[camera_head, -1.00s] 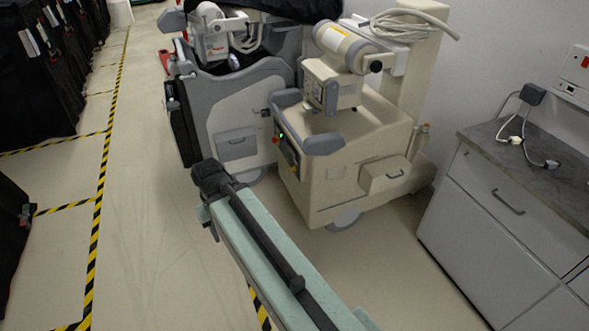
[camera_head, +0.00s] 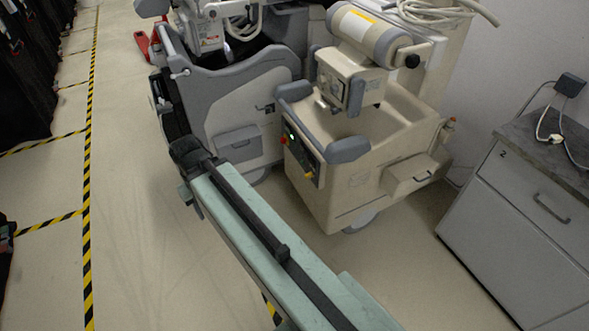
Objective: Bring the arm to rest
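A long pale green beam with a black rail on top, seemingly my arm, reaches from the bottom right edge up to the left. A dark block (camera_head: 188,152) caps its far end. A small dark part (camera_head: 190,198) hangs at the left side below that block. I cannot make out two fingers there, so whether my gripper is open or shut does not show. I see nothing held at the beam's end. In the picture the dark end lies just left of the beige machine (camera_head: 350,190) and overlaps the lower part of the grey machine (camera_head: 230,110).
A grey drawer cabinet (camera_head: 520,215) stands at the right with a cable on its top. Dark covered carts (camera_head: 25,75) line the left. Yellow-black tape (camera_head: 87,200) marks the floor. Bare floor (camera_head: 135,230) lies left of the beam.

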